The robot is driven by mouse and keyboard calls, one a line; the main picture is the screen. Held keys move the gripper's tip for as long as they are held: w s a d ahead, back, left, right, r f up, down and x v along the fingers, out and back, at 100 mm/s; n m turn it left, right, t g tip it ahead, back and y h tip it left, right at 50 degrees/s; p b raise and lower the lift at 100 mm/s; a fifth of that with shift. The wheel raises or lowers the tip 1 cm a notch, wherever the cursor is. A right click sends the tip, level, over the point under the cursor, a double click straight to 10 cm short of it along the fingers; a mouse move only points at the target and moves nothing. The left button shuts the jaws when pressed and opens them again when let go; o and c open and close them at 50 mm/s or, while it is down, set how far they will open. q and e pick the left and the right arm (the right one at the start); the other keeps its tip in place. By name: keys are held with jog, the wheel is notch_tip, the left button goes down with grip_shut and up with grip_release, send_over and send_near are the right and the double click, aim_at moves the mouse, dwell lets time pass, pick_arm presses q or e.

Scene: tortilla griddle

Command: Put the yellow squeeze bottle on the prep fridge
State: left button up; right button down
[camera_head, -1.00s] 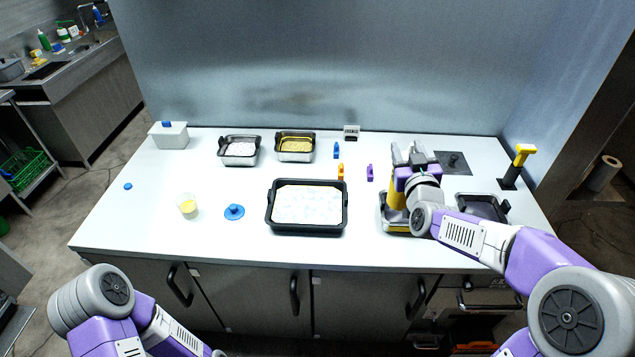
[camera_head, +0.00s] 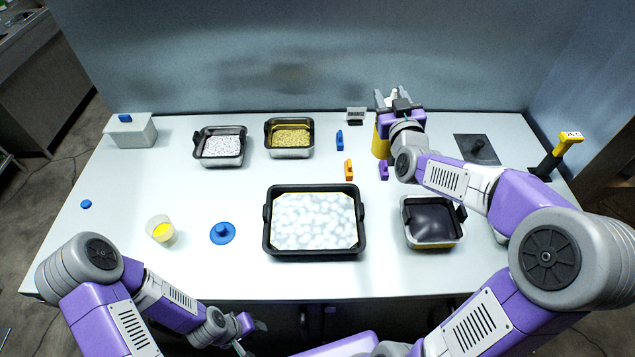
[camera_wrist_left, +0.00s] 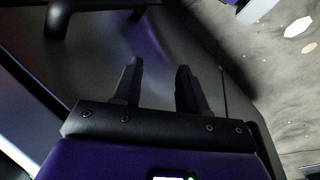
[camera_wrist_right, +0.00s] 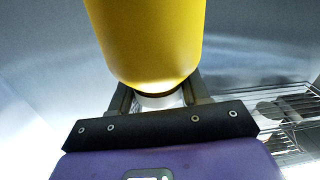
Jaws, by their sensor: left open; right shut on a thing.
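The yellow squeeze bottle (camera_head: 380,143) is in my right gripper (camera_head: 397,100), over the back right of the white-topped prep fridge (camera_head: 290,172). The gripper partly hides it in the head view. In the right wrist view, the bottle's yellow body (camera_wrist_right: 147,40) fills the top middle, between and beyond the fingers (camera_wrist_right: 158,98). I cannot tell whether its base touches the top. My left gripper (camera_head: 258,326) is open and empty, low in front of the counter edge. Its spread fingers also show in the left wrist view (camera_wrist_left: 157,85).
A large black-rimmed tray (camera_head: 268,247) stands at the front middle, with a smaller dark tray (camera_head: 458,235) to its right. Two food pans (camera_head: 222,158) (camera_head: 290,152) and a white box (camera_head: 131,133) stand behind. Small orange (camera_head: 349,170), blue (camera_head: 339,140) and purple (camera_head: 384,170) pieces lie near the bottle.

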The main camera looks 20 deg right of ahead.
notch_tip(320, 180, down, 12)
jog(key=b, duration=0.7)
jog(key=shift+s+r, duration=0.1)
jog(key=shift+r, duration=0.05)
notch_tip(320, 180, down, 10)
jog(key=b, duration=0.2)
jog(key=shift+f+b, duration=0.25)
jog(key=shift+b, duration=0.1)
jog(key=shift+f, duration=0.15)
jog(key=c, duration=0.6)
grip_release()
jog(key=shift+o, duration=0.3)
